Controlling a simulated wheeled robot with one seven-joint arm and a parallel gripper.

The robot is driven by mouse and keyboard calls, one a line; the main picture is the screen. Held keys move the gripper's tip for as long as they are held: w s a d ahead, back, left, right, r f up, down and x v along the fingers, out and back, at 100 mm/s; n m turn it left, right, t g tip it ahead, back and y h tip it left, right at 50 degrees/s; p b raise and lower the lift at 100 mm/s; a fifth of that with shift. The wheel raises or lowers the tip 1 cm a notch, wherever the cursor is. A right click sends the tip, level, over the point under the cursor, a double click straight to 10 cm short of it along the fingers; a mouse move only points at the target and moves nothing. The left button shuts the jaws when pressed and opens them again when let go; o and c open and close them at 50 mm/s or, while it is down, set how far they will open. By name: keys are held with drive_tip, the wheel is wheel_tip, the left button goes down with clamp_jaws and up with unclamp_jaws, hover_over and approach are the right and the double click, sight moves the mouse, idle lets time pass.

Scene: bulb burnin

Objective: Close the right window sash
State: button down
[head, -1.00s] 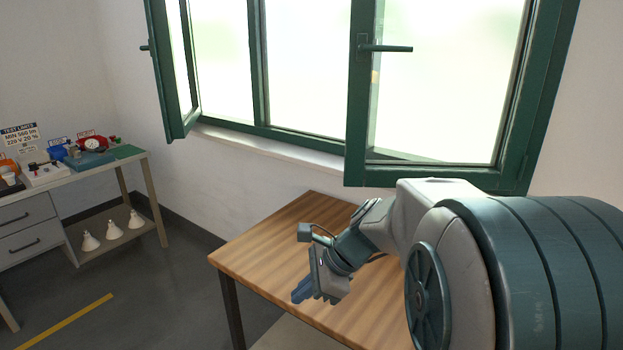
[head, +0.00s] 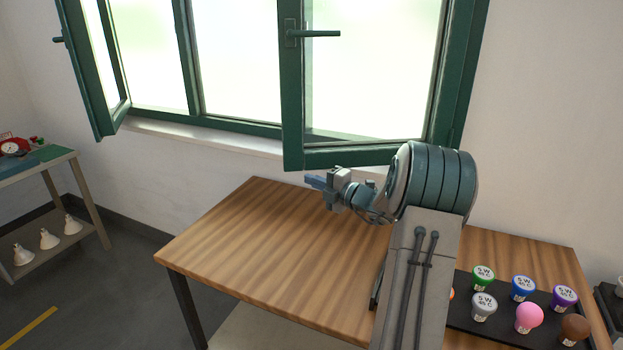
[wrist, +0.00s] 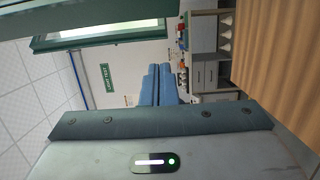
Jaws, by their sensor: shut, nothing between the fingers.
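The right window sash (head: 288,95) has a dark green frame and stands ajar, swung into the room, with its lower edge above the back of the wooden table. Its dark handle (head: 318,33) sticks out to the right from the sash's left upright. My gripper (head: 314,182) is just below the sash's lower rail, over the table, pointing left and apart from the handle. In the wrist view its blue fingers (wrist: 158,86) are together with nothing between them. A green frame part (wrist: 105,32) shows at the top of the wrist view; which sash it belongs to I cannot tell.
The left sash (head: 90,70) also stands open into the room. The wooden table (head: 250,235) is clear on its left. A black tray (head: 460,318) with several coloured bulbs lies at its right. A workbench (head: 40,168) stands far left.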

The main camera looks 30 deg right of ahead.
drive_tip(key=w+a+p, duration=0.1)
drive_tip(key=w+p, duration=0.1)
drive_tip(key=w, duration=0.8)
drive_tip(key=shift+w+a, duration=0.2)
drive_tip(key=shift+a, duration=0.2)
